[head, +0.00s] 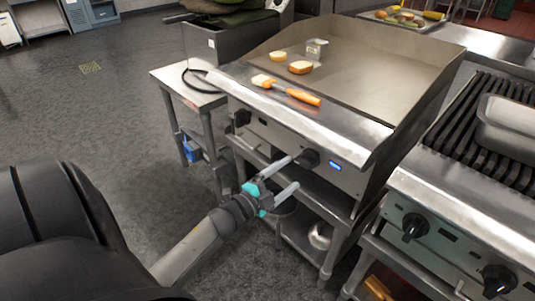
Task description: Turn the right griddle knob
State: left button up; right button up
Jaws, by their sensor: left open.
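The griddle (345,72) stands in the centre with a steel front panel. Its right knob (308,158) is black and round, left of a small lit blue display. A second black knob (241,117) is on the left of the panel. My left gripper (294,172) is open and empty in front of the right knob. Its upper fingertip is close to the knob's left side, and its lower fingertip is below the knob. I cannot tell whether either finger touches it. My right gripper is not in view.
Bun pieces (301,67) and an orange-handled tool (297,95) lie on the griddle. A grill (488,135) with its own black knobs stands at the right. A shelf with a metal bowl (320,235) is below the griddle. Open floor (85,110) lies left.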

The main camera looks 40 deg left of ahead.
pick_arm(q)
jog(key=s+p, duration=0.1)
jog(key=s, duration=0.6)
jog(key=shift+a, duration=0.3)
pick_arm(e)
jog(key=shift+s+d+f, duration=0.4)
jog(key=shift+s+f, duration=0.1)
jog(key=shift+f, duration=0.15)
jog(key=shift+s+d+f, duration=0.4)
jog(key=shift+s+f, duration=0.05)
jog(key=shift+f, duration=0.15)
pick_arm(q)
jog(key=shift+f, duration=0.1)
